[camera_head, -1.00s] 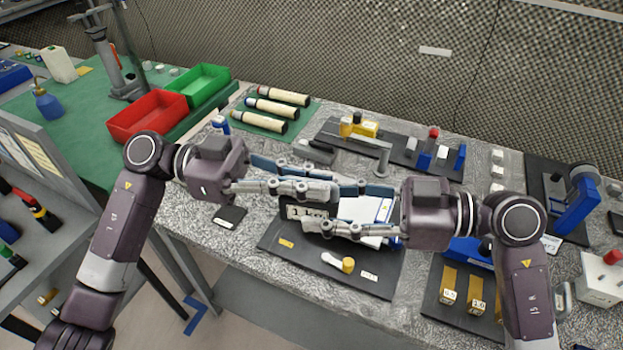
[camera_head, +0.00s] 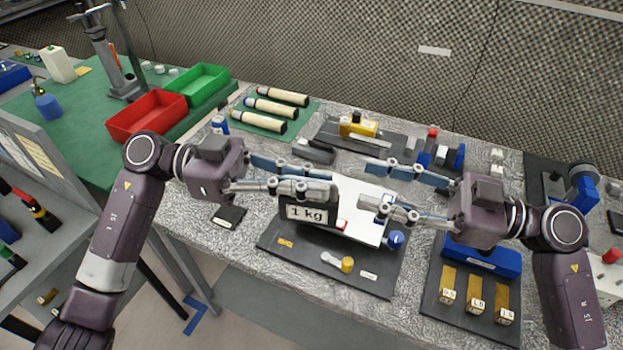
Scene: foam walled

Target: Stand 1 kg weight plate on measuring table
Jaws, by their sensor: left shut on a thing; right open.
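The 1 kg weight plate (camera_head: 307,213) is a dark block with a white label reading "1 kg". My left gripper (camera_head: 322,182) is shut on its upper part and holds it upright over the dark mat. Whether its lower edge touches the mat is unclear. My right gripper (camera_head: 374,186) is open, to the right of the weight plate and over a flat white plate (camera_head: 357,216) with a blue knob. That white plate may be the measuring table; the weight plate and fingers cover part of it.
The dark mat (camera_head: 318,270) also carries a yellow-capped item (camera_head: 347,264). Brass weights (camera_head: 474,293) stand on another mat at right, with a blue block (camera_head: 481,257) behind them.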

